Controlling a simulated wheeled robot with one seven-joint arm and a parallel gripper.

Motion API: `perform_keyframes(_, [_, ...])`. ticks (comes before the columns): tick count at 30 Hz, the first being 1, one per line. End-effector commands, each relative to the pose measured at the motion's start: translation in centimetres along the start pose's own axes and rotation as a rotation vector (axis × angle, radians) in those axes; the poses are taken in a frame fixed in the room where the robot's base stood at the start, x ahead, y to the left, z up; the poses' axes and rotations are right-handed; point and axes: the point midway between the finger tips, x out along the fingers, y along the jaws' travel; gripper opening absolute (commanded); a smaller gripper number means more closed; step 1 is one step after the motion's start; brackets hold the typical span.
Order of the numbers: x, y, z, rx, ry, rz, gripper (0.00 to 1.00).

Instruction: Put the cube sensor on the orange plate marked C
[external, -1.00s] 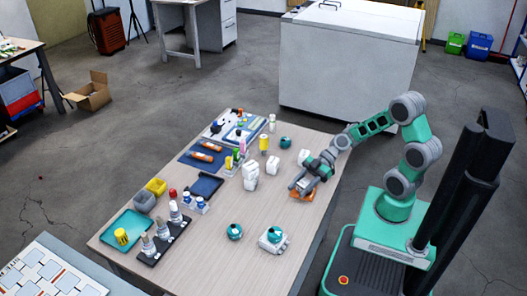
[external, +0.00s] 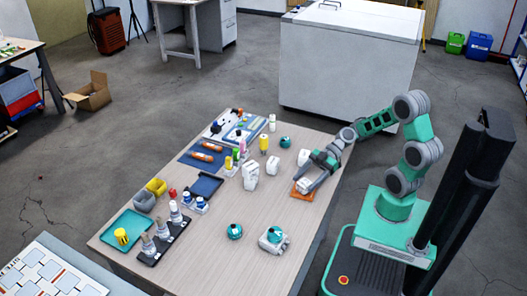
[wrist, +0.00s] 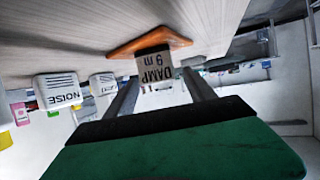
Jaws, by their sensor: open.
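A white cube sensor (wrist: 153,66) with dark print reading "DAMP 9 m" rests on the orange plate (wrist: 122,51) in the wrist view, which looks upside down. My gripper (wrist: 160,82) is open, its two fingers reaching toward the cube with a finger on either side and space between them. In the external view my gripper (external: 314,181) is low over the orange plate (external: 296,193) at the table's right edge. The plate's letter cannot be seen.
Other white blocks stand nearby: one marked NOISE (wrist: 57,91) in the wrist view, and a block (external: 250,177) left of the plate in the external view. Teal round devices (external: 235,231) stand at the front.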

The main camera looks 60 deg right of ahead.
Motion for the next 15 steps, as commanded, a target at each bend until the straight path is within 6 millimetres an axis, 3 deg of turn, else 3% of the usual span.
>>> perform_keyframes(3, [-3.6,0.2,-0.2,0.001,-0.001,0.009,0.63])
perform_keyframes(7, [-6.6,0.1,-0.6,0.003,0.000,0.006,0.63])
perform_keyframes(15, [-8.2,0.0,-0.1,-0.001,0.000,0.000,0.63])
